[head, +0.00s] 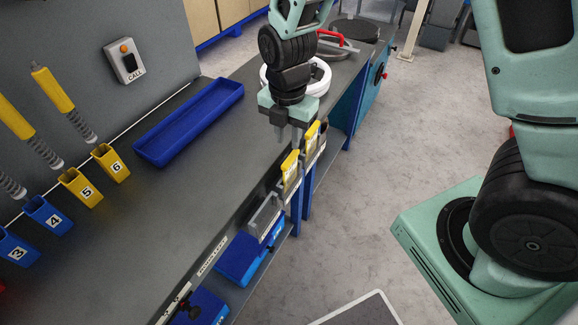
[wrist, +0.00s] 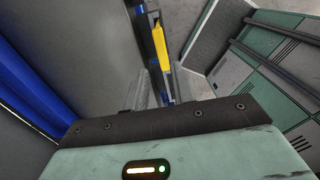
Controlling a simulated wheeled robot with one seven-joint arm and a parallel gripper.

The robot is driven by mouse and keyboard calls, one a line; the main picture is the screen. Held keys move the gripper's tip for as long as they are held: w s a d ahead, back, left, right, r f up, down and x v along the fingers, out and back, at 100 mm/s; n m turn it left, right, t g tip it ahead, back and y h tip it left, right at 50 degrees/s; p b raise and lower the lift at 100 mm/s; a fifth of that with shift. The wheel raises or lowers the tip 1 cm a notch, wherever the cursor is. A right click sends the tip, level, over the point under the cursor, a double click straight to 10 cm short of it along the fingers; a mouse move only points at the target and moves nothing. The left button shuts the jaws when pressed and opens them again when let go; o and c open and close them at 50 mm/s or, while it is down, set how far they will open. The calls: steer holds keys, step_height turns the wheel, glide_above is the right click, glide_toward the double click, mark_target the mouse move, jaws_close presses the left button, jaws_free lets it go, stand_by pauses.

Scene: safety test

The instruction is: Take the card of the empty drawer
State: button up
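Yellow-topped cards stand in grey holders along the front edge of the bench. The nearer yellow card (head: 291,165) is just below my gripper (head: 288,138), and a farther yellow card (head: 312,132) is to its right. An empty-looking grey holder (head: 265,217) sits nearer along the edge. In the wrist view my gripper (wrist: 157,90) has its two fingers apart, with nothing seen between them; a yellow card (wrist: 161,48) shows beyond the fingertips. Blue drawers (head: 240,262) show below the bench edge; their insides are mostly hidden, so I cannot tell which is empty.
The dark bench top (head: 150,220) carries a long blue tray (head: 188,122) and numbered blue and yellow cups (head: 80,187) at left. A white ring-shaped thing (head: 318,80) and a red-handled lid (head: 335,45) lie behind my gripper.

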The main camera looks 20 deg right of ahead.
mark_target(290, 166)
step_height(290, 166, down, 5)
steer(key=shift+f, duration=0.15)
steer(key=shift+d+f, duration=0.15)
steer(key=shift+f, duration=1.25)
steer(key=shift+d+f, duration=0.15)
steer(key=shift+f, duration=1.2)
jaws_close()
